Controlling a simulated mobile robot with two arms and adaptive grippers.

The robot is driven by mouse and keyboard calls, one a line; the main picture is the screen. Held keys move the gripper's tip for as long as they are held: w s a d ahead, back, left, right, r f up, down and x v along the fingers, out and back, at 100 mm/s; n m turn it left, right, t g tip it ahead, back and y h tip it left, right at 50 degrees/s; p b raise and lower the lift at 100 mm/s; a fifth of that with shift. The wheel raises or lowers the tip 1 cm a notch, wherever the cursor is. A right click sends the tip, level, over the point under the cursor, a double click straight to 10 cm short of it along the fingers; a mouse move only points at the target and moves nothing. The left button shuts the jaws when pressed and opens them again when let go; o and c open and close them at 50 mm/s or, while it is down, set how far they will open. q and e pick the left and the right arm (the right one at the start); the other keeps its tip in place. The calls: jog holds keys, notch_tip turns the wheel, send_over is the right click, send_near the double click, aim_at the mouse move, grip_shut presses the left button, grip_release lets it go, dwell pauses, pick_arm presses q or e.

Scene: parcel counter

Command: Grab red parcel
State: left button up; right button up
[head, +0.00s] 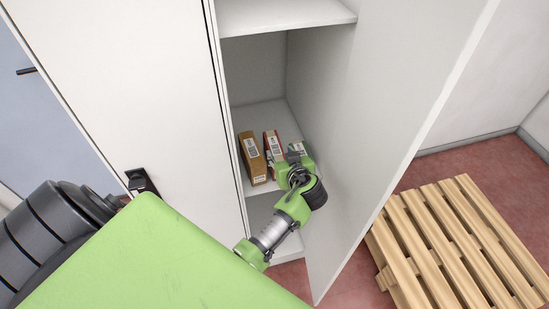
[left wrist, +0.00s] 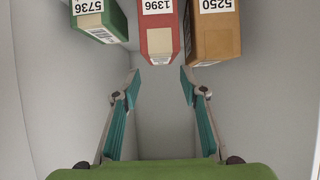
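The red parcel (head: 272,145) stands on a cupboard shelf between a brown parcel and a green one. In the left wrist view the red parcel (left wrist: 160,42) has a white label 1396, upside down in the picture. My left gripper (head: 294,158) is at the shelf opening, in front of the parcels, and partly covers the green one. In the left wrist view its two fingers (left wrist: 160,86) are apart with nothing between them. The red parcel lies just beyond the fingertips, lined up with the gap. My right gripper is not in view.
The brown parcel (head: 251,158) with label 5250 and the green parcel (left wrist: 97,20) with label 5736 flank the red one closely. The cupboard's side wall (head: 345,130) and upper shelf (head: 280,14) bound the opening. A wooden pallet (head: 455,240) lies on the floor at right.

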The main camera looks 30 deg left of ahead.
aim_at(275, 147)
pick_arm(q)
jog(key=b+x, duration=0.2)
jog(key=x, duration=0.3)
jog(key=shift+w+a+f, duration=0.15)
jog(key=shift+a+f, duration=0.05)
jog(key=shift+f, duration=0.1)
jog(key=shift+w+a+f, duration=0.2)
jog(key=shift+w+a, duration=0.05)
jog(key=shift+r, duration=0.1)
jog(key=shift+c, duration=0.3)
grip_shut()
